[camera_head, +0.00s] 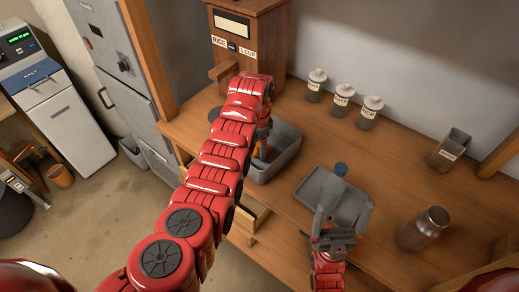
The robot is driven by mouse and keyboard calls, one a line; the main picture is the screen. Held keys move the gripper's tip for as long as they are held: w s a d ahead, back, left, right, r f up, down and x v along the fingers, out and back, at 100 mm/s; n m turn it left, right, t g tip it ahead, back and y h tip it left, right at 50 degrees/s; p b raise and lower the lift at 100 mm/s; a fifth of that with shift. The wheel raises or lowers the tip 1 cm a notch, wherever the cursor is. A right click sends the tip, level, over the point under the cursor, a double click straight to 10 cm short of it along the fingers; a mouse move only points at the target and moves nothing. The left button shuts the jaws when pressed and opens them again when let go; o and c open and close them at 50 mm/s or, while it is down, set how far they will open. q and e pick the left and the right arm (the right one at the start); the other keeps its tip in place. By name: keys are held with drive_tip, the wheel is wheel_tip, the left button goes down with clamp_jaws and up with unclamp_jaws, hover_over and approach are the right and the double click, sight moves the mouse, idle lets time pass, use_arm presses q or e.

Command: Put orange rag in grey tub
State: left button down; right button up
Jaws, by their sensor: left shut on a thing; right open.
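My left arm reaches across the middle of the view, and its gripper (263,137) is over the grey tub (289,157) on the wooden counter. The gripper is shut on the orange rag (263,151), of which only a small patch shows below the gripper. The rag is within the tub's outline; I cannot tell whether it touches the tub's bottom. My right gripper (331,235) is open at the front edge of a grey tray (357,213).
A metal bottle (423,229) stands to the right. A wooden rice dispenser (249,38) stands behind. An open drawer (250,215) juts out below.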

use_arm(q)
drive_tip(key=shift+f, duration=2.05)
